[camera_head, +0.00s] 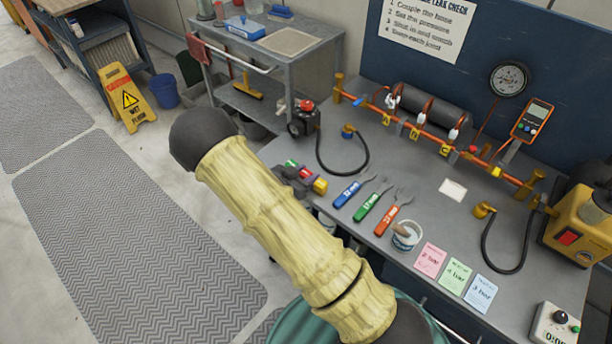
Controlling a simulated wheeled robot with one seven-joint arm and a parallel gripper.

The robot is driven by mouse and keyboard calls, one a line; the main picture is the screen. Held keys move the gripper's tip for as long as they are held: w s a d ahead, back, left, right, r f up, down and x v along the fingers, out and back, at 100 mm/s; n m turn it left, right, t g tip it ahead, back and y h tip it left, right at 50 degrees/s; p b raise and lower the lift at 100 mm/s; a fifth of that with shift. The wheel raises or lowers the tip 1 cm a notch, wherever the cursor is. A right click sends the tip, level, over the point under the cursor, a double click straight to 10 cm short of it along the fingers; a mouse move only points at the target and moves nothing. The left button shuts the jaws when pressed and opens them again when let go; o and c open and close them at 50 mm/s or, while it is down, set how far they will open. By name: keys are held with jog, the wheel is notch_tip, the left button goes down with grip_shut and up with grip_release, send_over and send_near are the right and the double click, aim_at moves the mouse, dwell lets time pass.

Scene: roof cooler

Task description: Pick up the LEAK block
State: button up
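No block with a readable LEAK label shows in the head view. A small group of coloured pieces sits at the bench's left front edge, just past my arm: a green piece (291,163), a red piece (305,172) and a yellow piece (320,186). Any lettering on them is too small to read. A dark grey part that looks like my gripper (298,180) is right beside these pieces, partly hidden behind my pale yellow arm. I cannot tell whether its fingers are open, or whether they touch a piece.
The grey bench (345,235) holds blue, green and orange wrenches (368,207), a white pot (407,236), coloured cards (455,276), and an orange pipe rig (440,135) at the back. A black hose (350,172) curves behind the pieces. A grey cart (270,85) stands behind.

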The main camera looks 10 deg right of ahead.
jog(key=shift+x, duration=1.15)
jog(key=c, duration=0.6)
jog(key=shift+r, duration=0.15)
notch_tip(320, 180, up, 10)
jog(key=shift+f, duration=0.1)
